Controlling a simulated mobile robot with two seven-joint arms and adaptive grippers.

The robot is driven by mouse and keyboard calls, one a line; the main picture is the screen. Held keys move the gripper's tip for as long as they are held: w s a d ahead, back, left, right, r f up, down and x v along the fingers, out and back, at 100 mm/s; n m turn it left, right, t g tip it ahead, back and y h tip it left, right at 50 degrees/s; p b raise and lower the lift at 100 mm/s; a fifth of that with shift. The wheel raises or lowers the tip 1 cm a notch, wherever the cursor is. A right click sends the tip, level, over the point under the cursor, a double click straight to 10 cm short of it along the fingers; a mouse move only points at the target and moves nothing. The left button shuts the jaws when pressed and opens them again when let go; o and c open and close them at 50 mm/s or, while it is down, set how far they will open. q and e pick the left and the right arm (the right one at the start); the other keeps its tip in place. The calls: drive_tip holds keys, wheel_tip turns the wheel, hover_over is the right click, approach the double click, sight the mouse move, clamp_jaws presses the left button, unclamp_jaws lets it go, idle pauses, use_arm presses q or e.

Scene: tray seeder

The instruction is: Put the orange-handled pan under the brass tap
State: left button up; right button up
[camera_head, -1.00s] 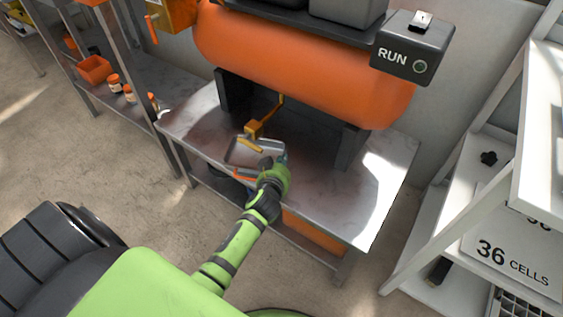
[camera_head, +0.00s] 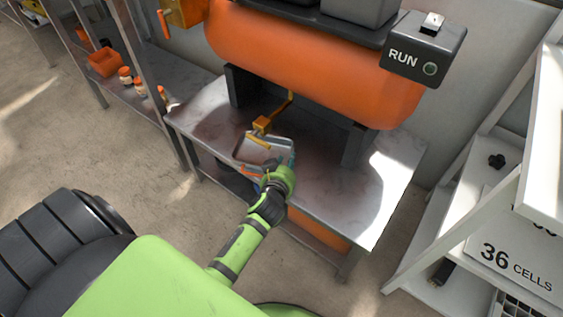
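The shallow metal pan (camera_head: 265,148) is on the grey metal bench under the orange tank. The brass tap (camera_head: 262,124) hangs from a thin pipe below the tank, and its spout shows over the pan's far edge. A bit of orange, seemingly the pan's handle (camera_head: 250,170), shows at the near side, partly hidden. My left gripper (camera_head: 281,167) is at the pan's near right side, by the handle. My own green wrist hides its grip, so I cannot tell whether its fingers are closed. My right gripper is out of view.
The orange tank (camera_head: 310,65) and its dark legs stand over the bench (camera_head: 375,205), whose right part is clear. A RUN switch box (camera_head: 424,50) is at the upper right. White shelving (camera_head: 465,240) stands at the right, and a metal shelf with jars (camera_head: 125,75) at the left.

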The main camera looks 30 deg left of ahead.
use_arm(q)
drive_tip(key=p+v, duration=0.2)
drive_tip(key=v, duration=0.7)
drive_tip(key=s+d+f+m+g+h, duration=0.2)
drive_tip(key=s+f+g, duration=0.3)
drive_tip(key=s, duration=0.3)
drive_tip(key=s+d+f+m+g+h, duration=0.2)
drive_tip(key=s+d+f+m+g, duration=0.1)
drive_tip(key=s+f, duration=0.5)
drive_tip(key=shift+s+d+f+m+g, duration=0.35)
drive_tip(key=shift+s+d+g, duration=0.25)
drive_tip(key=shift+g, duration=0.4)
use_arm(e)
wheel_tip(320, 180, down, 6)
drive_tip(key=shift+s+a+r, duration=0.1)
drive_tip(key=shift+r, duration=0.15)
